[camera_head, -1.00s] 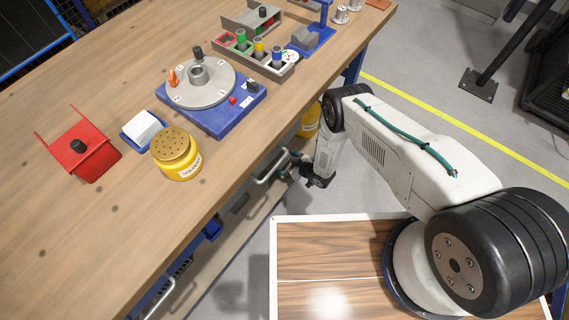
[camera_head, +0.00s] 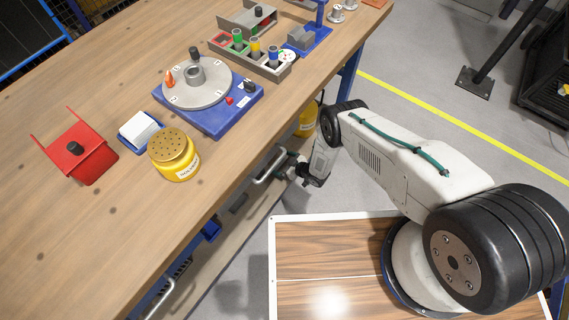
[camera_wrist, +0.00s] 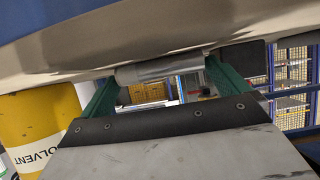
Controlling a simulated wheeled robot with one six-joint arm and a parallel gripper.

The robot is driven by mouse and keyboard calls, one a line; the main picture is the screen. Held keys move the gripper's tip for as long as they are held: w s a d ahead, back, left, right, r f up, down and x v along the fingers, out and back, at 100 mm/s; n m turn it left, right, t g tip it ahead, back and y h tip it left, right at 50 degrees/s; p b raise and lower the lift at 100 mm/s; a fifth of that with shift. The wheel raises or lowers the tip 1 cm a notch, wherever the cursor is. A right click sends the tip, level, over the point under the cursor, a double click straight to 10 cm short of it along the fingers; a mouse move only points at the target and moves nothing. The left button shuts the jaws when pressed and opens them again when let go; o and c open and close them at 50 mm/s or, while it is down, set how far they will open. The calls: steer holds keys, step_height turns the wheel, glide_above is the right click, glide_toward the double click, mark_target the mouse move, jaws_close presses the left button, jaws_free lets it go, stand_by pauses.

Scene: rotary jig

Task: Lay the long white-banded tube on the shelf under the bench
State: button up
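A grey-white cylinder (camera_wrist: 160,69) lies crosswise between or just beyond the fingertips. The shelf under the bench is mostly hidden by the top.
A yellow solvent container (camera_wrist: 40,135) is close on the left in the wrist view. A dark, glossy surface (camera_wrist: 150,35) spans its top. On the bench (camera_head: 80,235) are a rotary jig (camera_head: 215,110), a tube rack (camera_head: 270,70), a red holder (camera_head: 90,160) and a yellow pot (camera_head: 174,165).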

steer(key=v, duration=1.2)
stand_by(1.1)
